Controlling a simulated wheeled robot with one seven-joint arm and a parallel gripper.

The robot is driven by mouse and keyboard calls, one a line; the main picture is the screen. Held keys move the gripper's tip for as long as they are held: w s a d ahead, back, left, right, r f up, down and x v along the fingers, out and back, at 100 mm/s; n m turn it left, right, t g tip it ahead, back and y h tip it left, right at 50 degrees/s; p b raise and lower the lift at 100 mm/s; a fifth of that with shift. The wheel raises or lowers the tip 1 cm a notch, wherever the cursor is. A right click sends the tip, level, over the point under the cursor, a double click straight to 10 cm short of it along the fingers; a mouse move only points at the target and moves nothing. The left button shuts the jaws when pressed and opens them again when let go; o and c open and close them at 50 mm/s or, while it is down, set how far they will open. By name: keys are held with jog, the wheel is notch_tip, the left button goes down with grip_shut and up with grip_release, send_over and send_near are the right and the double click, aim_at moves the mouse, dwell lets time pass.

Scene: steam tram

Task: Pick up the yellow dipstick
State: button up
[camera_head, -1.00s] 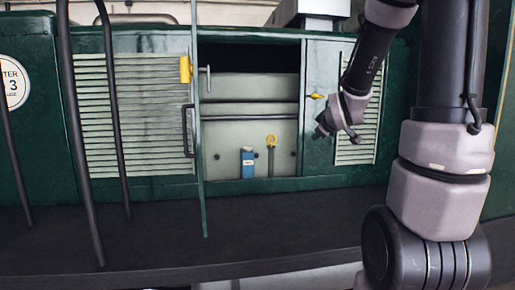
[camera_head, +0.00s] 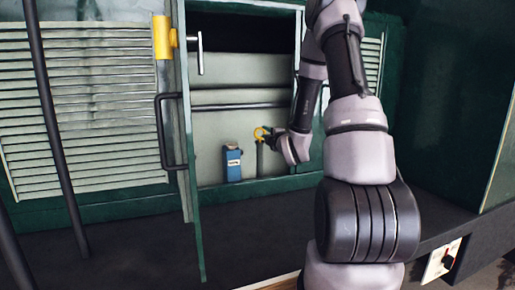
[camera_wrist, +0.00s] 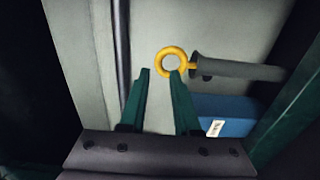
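The yellow dipstick shows as a yellow ring handle (camera_head: 259,133) above a grey tube (camera_head: 260,155) inside the open cabinet. In the wrist view the ring (camera_wrist: 171,53) lies just past my fingertips, nearer the right finger, with its stem entering the grey tube (camera_wrist: 240,70). My gripper (camera_head: 267,134) is right beside the ring in the head view. In the wrist view my gripper (camera_wrist: 160,72) has its two green fingers apart with nothing held. I cannot tell whether a finger touches the ring.
A blue box (camera_head: 232,163) stands left of the tube; it also shows in the wrist view (camera_wrist: 228,115). The cabinet's green door (camera_head: 187,150) stands open on the left, with a dark handle (camera_head: 165,132). A dark bar (camera_head: 240,106) crosses the cabinet's back.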

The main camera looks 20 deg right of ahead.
aim_at(260, 129)
jog(key=w, duration=0.7)
jog(key=shift+w, duration=0.15)
grip_shut()
dwell(1.2)
